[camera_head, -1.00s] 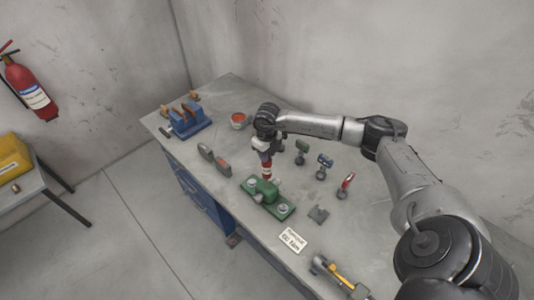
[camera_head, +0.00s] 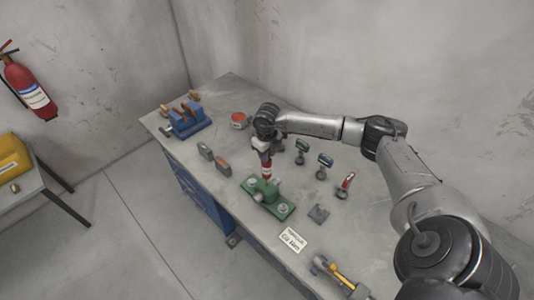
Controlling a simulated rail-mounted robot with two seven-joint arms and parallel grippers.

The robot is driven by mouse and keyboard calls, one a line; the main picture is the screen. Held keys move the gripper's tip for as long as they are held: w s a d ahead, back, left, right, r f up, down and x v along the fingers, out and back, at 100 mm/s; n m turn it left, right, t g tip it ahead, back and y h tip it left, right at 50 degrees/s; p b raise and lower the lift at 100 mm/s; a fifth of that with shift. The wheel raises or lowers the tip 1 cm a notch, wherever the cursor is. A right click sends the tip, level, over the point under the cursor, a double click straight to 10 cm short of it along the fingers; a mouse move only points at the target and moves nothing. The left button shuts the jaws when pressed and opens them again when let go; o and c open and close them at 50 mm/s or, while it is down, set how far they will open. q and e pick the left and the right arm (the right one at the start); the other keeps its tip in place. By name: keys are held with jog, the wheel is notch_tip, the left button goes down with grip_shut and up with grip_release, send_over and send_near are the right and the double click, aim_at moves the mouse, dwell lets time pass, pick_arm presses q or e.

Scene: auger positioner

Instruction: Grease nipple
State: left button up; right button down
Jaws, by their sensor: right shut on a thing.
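A green fixture (camera_head: 281,208) with round metal fittings sits near the front edge of the workbench. My right gripper (camera_head: 265,158) points down over its far end, shut on a small red and white tool (camera_head: 267,172). The tool's lower end is at the green fixture's raised part; I cannot tell whether they touch. A grease nipple is too small to make out. My left gripper is not in view.
The grey workbench (camera_head: 235,95) also holds a blue rack (camera_head: 188,121), an orange-filled bowl (camera_head: 240,121), several small tools on stands (camera_head: 325,161), a white label card (camera_head: 293,240) and a yellow-handled tool (camera_head: 337,273). My right arm spans the bench's right side.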

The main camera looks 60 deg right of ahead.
jog(key=shift+r+p, duration=0.5)
jog(key=shift+r, duration=0.15)
jog(key=shift+r+p, duration=1.35)
jog(key=shift+r, duration=0.85)
jog(key=shift+r+p, duration=0.35)
jog(key=shift+r, duration=0.3)
jog(key=shift+a, duration=0.1)
